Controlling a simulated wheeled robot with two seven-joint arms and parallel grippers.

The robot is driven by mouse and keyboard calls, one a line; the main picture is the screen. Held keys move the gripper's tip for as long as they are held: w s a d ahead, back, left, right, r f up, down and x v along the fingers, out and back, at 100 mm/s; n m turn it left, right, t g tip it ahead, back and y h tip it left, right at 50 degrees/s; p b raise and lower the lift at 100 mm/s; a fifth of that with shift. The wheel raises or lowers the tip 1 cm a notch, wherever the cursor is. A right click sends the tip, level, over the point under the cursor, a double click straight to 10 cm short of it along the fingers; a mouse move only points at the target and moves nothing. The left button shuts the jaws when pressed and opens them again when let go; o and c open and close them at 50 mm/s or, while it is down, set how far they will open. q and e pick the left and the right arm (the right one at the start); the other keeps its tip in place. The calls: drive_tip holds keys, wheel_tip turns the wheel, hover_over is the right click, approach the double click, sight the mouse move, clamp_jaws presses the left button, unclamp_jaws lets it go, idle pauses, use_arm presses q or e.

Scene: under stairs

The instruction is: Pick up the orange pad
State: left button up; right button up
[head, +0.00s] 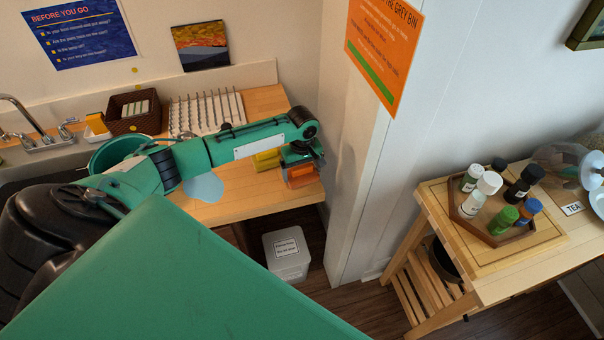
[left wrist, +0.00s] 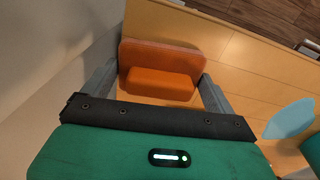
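The orange pad (head: 301,172) is at the right end of the wooden counter in the head view, partly hidden by my left gripper (head: 302,165). My left gripper (left wrist: 158,78) is spread wide, with one finger at each side of the pad. The gaps at the pad's edges are very small, and I cannot tell whether the fingers touch it. My right gripper is not in view.
The wooden counter (head: 240,203) holds a light blue flat patch (head: 204,187), a yellow object (head: 267,159), a rack (head: 206,113) and a dark basket (head: 133,113). A wall stands close right of the gripper. A lidded grey bin (head: 287,252) is below.

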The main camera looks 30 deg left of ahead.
sight(302, 167)
use_arm(q)
drive_tip(key=shift+c, duration=0.6)
drive_tip(key=shift+r, duration=0.1)
drive_tip(key=shift+r, duration=0.45)
wheel_tip(302, 167, up, 19)
drive_tip(key=b, duration=0.5)
